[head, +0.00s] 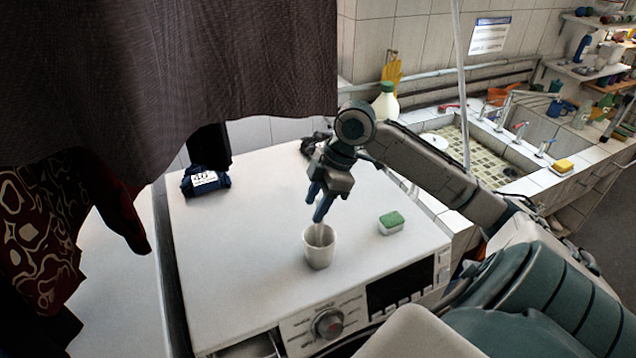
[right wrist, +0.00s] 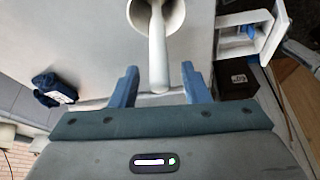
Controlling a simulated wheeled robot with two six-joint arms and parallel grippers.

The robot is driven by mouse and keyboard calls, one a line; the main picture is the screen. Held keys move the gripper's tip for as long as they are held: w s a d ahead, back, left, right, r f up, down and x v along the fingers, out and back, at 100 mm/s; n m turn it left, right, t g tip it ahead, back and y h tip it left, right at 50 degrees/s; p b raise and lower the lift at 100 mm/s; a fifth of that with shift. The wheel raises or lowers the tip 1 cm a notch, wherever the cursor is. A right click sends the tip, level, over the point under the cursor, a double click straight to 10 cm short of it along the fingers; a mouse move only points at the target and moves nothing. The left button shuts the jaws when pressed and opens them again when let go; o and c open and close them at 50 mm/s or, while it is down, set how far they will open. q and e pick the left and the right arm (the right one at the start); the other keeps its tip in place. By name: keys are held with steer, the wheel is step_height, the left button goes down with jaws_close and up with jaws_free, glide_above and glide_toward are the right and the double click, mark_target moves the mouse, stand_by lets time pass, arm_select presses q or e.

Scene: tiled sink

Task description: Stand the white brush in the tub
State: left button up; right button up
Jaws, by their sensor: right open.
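The white tub (head: 318,257) stands upright on the white top of the washing machine (head: 240,250), near its front edge. The white brush (right wrist: 157,50) stands in the tub, its handle rising out of the mouth toward my gripper; its head is hidden inside. In the right wrist view the tub (right wrist: 134,14) shows at the top edge. My right gripper (head: 319,206) is above the tub. It is open, with its blue fingers on either side of the handle's end and a gap on both sides in the right wrist view (right wrist: 163,76). My left gripper is not in view.
A green and white sponge (head: 391,222) lies right of the tub. A dark blue packet (head: 205,182) lies at the back left. A white bottle with a green cap (head: 385,103) stands behind my right arm. Dark cloth (head: 170,60) hangs at upper left.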

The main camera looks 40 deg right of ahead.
steer(key=shift+d+r, duration=0.1)
steer(key=shift+r, duration=0.05)
steer(key=b+v, duration=0.3)
steer(key=v, duration=0.7)
steer(key=shift+r, duration=0.25)
steer(key=shift+s, duration=0.1)
stand_by(0.5)
